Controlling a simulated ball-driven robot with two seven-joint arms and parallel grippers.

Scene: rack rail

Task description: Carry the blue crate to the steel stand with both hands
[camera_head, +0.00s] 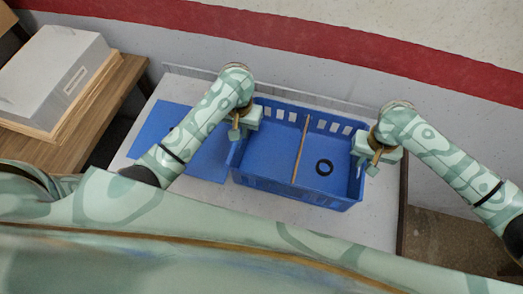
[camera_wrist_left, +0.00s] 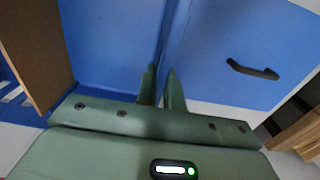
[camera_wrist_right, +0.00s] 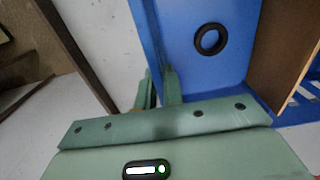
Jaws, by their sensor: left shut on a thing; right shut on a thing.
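The blue crate (camera_head: 262,188) is over the white-topped table, level as far as I can see. It has slotted walls, a thin brown divider (camera_head: 300,148) and a black ring (camera_head: 324,167) in its right part. My left gripper (camera_head: 236,134) is shut on the crate's left wall; the left wrist view shows its fingers (camera_wrist_left: 160,88) astride that wall. My right gripper (camera_head: 372,162) is shut on the right wall, also seen in the right wrist view (camera_wrist_right: 160,88). I cannot tell whether the crate touches the table. I cannot identify a steel stand for certain.
A blue mat (camera_head: 205,163) lies on the white tabletop (camera_head: 378,228) left of the crate, with a small black item (camera_wrist_left: 252,70) on it. A wooden table (camera_head: 95,130) at left bears a grey box (camera_head: 50,68). A wall with a red band stands behind.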

